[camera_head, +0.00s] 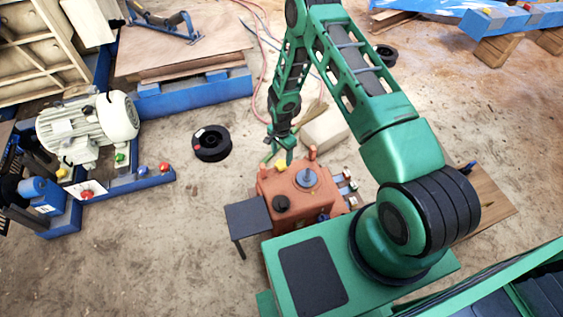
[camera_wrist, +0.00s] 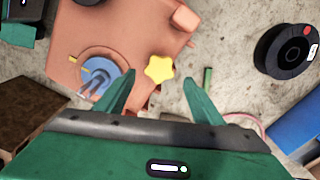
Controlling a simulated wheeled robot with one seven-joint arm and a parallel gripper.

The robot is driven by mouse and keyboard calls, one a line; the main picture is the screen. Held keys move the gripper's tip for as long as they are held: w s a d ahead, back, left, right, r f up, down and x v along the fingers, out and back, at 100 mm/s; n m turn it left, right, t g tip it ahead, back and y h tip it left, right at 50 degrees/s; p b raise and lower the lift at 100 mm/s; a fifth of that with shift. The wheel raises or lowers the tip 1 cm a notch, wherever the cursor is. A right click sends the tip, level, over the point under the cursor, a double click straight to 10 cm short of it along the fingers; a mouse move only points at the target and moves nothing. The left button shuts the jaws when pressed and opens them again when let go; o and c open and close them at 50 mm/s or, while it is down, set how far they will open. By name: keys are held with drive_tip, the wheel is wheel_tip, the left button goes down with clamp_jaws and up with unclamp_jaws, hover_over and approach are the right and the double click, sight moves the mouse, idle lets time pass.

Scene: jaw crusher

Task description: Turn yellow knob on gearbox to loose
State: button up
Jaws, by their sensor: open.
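The gearbox (camera_head: 302,205) is an orange-red box with a grey round part on top, standing beside my base. It fills the upper left of the wrist view (camera_wrist: 75,30). The yellow knob (camera_head: 281,165) is at its far edge. In the wrist view the star-shaped yellow knob (camera_wrist: 160,69) sits at the gearbox edge, between and beyond my fingertips. My gripper (camera_wrist: 156,85) is open, with nothing between its green fingers. In the head view my gripper (camera_head: 279,150) is just above and beside the knob. I cannot tell whether a finger touches it.
A black spool (camera_head: 211,143) lies on the floor left of the gearbox. A white motor (camera_head: 88,128) stands on a blue frame at the left. A dark flat plate (camera_head: 247,218) stands against the gearbox's left side. A pale block (camera_head: 325,130) lies behind it.

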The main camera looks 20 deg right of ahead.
sight(281, 163)
drive_tip(key=shift+f, duration=2.55)
drive_tip(key=c, duration=1)
drive_tip(key=shift+c, duration=0.2)
